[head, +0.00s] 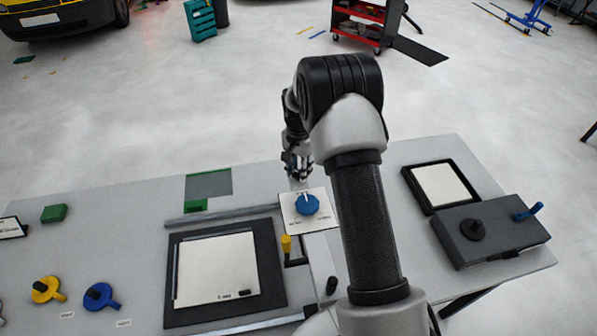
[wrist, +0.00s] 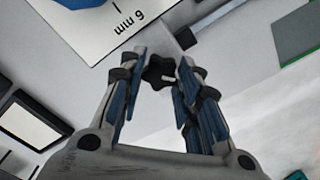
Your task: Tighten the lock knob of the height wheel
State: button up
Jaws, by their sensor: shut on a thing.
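The lock knob is a small black star-shaped knob (wrist: 158,72) with a pale mark, seen between my fingertips in the wrist view. My gripper (wrist: 162,62) is shut on it, with one blue-padded finger on each side. In the head view my gripper (head: 298,174) points down just behind the white scale plate (head: 322,219), and the lock knob cannot be made out there. The blue wheel (head: 306,205) with a white pointer lies on that plate and looks like the height wheel. In the wrist view only its edge shows (wrist: 82,3), beside the printed "6 mm".
A yellow-handled lever (head: 287,244) stands left of the scale plate, near a black-framed white panel (head: 216,270). A dark box (head: 490,232) with a blue lever is at right. Yellow (head: 46,290) and blue (head: 99,297) knobs sit at left. My arm covers the middle.

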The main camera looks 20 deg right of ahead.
jog(key=m+b, duration=0.1)
jog(key=m, duration=0.3)
jog(key=shift+m, duration=0.3)
jog(key=shift+m+b, duration=0.3)
jog(key=shift+m, duration=1.6)
jog(key=o, duration=1.1)
notch_tip(320, 180, up, 12)
jog(key=shift+r, duration=0.1)
